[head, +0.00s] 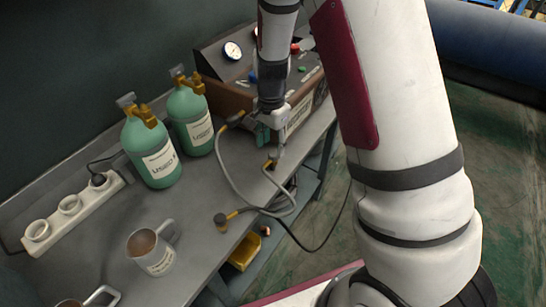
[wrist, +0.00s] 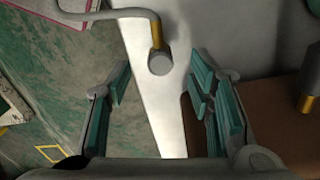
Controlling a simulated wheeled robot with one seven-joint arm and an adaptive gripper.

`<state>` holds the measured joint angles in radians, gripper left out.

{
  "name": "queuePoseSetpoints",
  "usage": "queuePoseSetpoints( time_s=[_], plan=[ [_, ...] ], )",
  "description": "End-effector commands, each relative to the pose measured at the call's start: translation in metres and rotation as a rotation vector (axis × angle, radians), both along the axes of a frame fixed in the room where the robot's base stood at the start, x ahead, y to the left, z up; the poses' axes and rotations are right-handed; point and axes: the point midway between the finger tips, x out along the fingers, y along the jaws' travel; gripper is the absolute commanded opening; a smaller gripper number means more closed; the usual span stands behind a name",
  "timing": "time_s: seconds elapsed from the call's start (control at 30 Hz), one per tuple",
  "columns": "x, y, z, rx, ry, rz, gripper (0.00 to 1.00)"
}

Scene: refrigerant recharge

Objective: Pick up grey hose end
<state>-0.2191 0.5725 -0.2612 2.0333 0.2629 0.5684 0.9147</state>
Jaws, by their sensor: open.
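The grey hose (head: 232,178) lies in a loop on the workbench. One hose end (head: 271,163), with a brass-coloured collar and grey cap, is near the bench's front edge. Another capped end (head: 221,222) lies nearer the camera. In the wrist view a hose end (wrist: 160,61) with a brass collar is ahead of the fingers, roughly centred between them. My gripper (head: 270,132) hangs over the bench in front of the brown machine. Its teal fingers are spread open and empty in the wrist view (wrist: 160,85). They are apart from the hose end.
The brown gauge machine (head: 235,95) stands behind my gripper. Two green cylinders (head: 152,155) (head: 192,124) stand left of it. A power strip (head: 72,205) and a metal jug (head: 150,250) are on the left. A yellow bin (head: 245,251) is below the bench edge. A black cable hangs off the front.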

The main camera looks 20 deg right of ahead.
Motion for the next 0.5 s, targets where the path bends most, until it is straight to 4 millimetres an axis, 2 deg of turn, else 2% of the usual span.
queuePoseSetpoints(
  time_s=[0.17,0.5],
  plan=[
    [0.0,-0.001,-0.01,0.0,0.001,0.0,0.48],
    [0.002,-0.004,-0.054,0.0,0.001,0.001,0.48]
  ],
)
